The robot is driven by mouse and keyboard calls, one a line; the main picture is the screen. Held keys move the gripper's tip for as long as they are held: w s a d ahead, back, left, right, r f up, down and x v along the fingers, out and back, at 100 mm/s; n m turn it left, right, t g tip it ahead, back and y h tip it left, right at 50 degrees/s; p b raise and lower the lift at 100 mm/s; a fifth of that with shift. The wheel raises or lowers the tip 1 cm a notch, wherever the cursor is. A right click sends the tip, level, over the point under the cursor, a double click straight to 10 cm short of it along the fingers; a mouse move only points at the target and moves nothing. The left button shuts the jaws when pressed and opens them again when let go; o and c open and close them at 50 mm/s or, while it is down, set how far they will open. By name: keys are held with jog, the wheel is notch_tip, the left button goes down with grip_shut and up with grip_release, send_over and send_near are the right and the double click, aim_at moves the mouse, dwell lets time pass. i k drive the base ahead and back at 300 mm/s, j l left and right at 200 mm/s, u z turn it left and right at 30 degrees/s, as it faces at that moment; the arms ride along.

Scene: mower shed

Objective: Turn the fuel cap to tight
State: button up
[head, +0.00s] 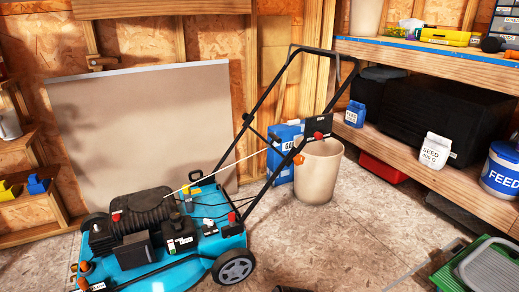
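A turquoise lawn mower (135,277) stands on the floor at the lower left, with its black handle rising to the upper right. A black ribbed engine (140,214) sits on its deck. Small red parts show on it: a red knob (116,216) at the engine's left and a red piece (231,217) at the deck's right. A black box with a pale label (183,242) sits near the deck's middle. I cannot tell which part is the fuel cap or how far it is turned. I cannot make out my gripper in this view.
A grey panel (145,120) leans on the wall behind the mower. A beige bin (318,172) and blue box (283,160) stand behind the handle. Shelves with a white seed container (436,150) and blue feed tub (502,168) line the right. Floor at centre right is mostly clear.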

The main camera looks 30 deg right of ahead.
aim_at(175, 216)
jog(key=i+j+u, duration=0.25)
jog(key=i, duration=0.2)
jog(key=i+u, duration=0.3)
jog(key=i, duration=0.15)
jog(key=l, duration=0.1)
